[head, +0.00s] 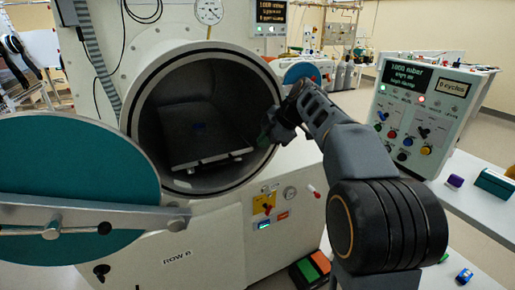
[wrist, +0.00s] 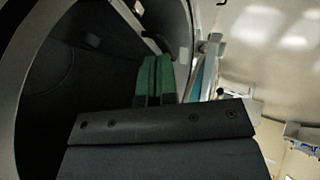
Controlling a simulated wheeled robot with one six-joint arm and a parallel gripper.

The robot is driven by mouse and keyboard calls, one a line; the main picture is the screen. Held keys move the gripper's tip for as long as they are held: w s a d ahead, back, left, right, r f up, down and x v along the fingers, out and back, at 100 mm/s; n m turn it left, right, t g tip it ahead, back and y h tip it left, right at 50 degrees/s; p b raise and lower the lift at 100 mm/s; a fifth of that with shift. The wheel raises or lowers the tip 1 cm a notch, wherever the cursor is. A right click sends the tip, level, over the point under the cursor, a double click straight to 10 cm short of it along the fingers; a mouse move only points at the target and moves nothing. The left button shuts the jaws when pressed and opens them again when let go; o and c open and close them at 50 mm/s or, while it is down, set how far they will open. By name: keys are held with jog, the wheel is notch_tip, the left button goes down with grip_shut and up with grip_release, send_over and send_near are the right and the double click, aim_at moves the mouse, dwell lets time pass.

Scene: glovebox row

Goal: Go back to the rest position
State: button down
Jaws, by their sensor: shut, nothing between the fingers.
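My gripper (head: 266,137) is at the right side of the mouth of a round chamber (head: 150,95), partly dark against its interior. In the wrist view its two green-padded fingers (wrist: 156,78) lie together with nothing between them. My arm reaches up to it from the lower right. The chamber is open, and its teal round door (head: 75,165) is swung out to the left.
A control box (head: 425,110) with a display and coloured knobs stands on a bench at the right. A purple item (head: 455,181) and a green box (head: 495,184) are near it. Green and orange pedals (head: 313,267) are on the floor. The chamber's rim (head: 276,90) is close to my gripper.

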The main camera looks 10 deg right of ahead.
jog(key=s+d+f+m+g+h+p, duration=0.1)
jog(key=s+f+m+h, duration=0.2)
jog(key=m, duration=0.4)
jog(key=s+d+f+m+p, duration=0.1)
jog(key=s+d+f+m, duration=0.2)
jog(key=m, duration=0.4)
jog(key=s+a+m+h+p, duration=0.3)
jog(key=s+m+p, duration=0.2)
jog(key=s, duration=1.3)
jog(key=p, duration=0.2)
jog(key=shift+f+p, duration=0.35)
jog(key=shift+p, duration=0.05)
jog(key=shift+s+a, duration=0.1)
jog(key=shift+a, duration=0.1)
